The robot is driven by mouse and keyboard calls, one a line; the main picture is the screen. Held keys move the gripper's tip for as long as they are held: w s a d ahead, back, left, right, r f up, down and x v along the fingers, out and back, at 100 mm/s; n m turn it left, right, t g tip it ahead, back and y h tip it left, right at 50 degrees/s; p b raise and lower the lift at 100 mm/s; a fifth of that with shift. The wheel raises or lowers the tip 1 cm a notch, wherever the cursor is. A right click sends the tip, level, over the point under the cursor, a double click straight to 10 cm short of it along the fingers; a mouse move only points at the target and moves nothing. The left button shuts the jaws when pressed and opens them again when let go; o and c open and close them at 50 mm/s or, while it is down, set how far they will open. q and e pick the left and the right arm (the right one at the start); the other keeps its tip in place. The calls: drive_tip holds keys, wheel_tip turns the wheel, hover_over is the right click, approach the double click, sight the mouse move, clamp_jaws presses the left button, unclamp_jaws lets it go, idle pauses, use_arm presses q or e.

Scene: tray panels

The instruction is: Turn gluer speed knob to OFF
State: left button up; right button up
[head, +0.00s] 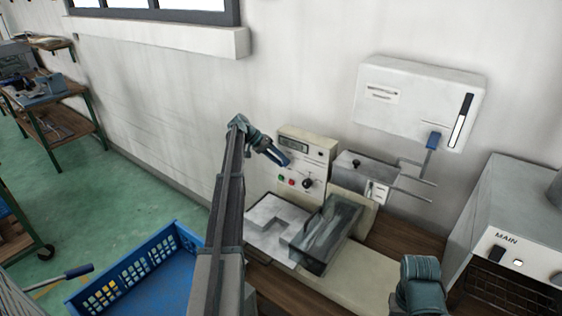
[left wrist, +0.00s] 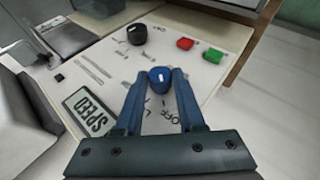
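A cream control box (head: 313,150) stands against the wall. In the left wrist view, its panel (left wrist: 205,68) carries a small blue knob (left wrist: 160,80) with a white mark. Printed marks, including OFF, lie on the near side of this knob. In the head view the gripper hides the blue knob.
A black knob (left wrist: 137,34), red button (left wrist: 185,43) and green button (left wrist: 213,55) are nearby on the panel. A clear-covered tray (head: 330,230) sits in front. A white wall box (head: 415,100) and a MAIN cabinet (head: 520,210) are at right; a blue crate (head: 135,265) is lower left.

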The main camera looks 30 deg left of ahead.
use_arm(q)
drive_tip(key=o, duration=0.4)
drive_tip(key=p+v, duration=0.9)
drive_tip(key=v, duration=0.4)
drive_tip(key=shift+a+r+p, duration=0.25)
drive_tip(key=shift+r+p, duration=0.1)
drive_tip(key=shift+s+d, duration=0.1)
drive_tip(key=shift+s, duration=0.05)
